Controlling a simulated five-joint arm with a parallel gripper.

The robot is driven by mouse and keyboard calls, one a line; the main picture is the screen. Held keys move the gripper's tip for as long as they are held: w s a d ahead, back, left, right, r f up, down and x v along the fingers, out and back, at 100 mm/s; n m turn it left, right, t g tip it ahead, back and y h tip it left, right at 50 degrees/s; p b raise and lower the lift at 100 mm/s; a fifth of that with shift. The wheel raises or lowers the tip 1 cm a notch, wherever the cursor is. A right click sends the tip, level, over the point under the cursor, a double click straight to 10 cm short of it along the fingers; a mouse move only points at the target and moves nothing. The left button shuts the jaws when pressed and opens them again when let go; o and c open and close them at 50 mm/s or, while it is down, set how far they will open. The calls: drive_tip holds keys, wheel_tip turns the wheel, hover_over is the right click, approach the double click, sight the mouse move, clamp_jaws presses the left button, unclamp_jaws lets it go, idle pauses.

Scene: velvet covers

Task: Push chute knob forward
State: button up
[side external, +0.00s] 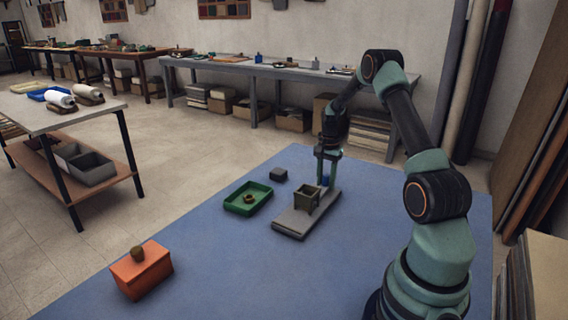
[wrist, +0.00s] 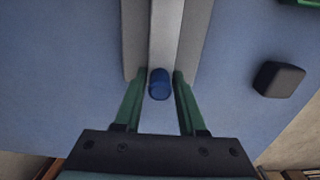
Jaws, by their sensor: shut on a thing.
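The chute is a long grey base (side external: 291,223) on the blue mat, with a small olive open box (side external: 305,202) standing on it. The blue chute knob (side external: 326,181) is at the far end of the base. In the wrist view the knob (wrist: 159,84) sits at the end of the pale centre rail (wrist: 164,35). My gripper (side external: 327,172) points down over that far end. Its green fingers (wrist: 159,78) are on both sides of the knob, shut on it. In the side view the fingers partly hide the knob.
A green tray (side external: 235,206) holding a small brown ring is left of the chute. A dark block (side external: 279,175) lies near the chute's far end and also shows in the wrist view (wrist: 279,79). An orange box (side external: 142,277) with a brown knob stands front left. Mat between is clear.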

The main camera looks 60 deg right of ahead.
sight(315, 189)
drive_tip(key=shift+a, duration=3.6)
drive_tip(key=o, duration=1.5)
drive_tip(key=shift+c, duration=0.2)
drive_tip(key=shift+r, duration=0.15)
drive_tip(key=shift+r, duration=3.35)
drive_tip(key=shift+r, duration=0.1)
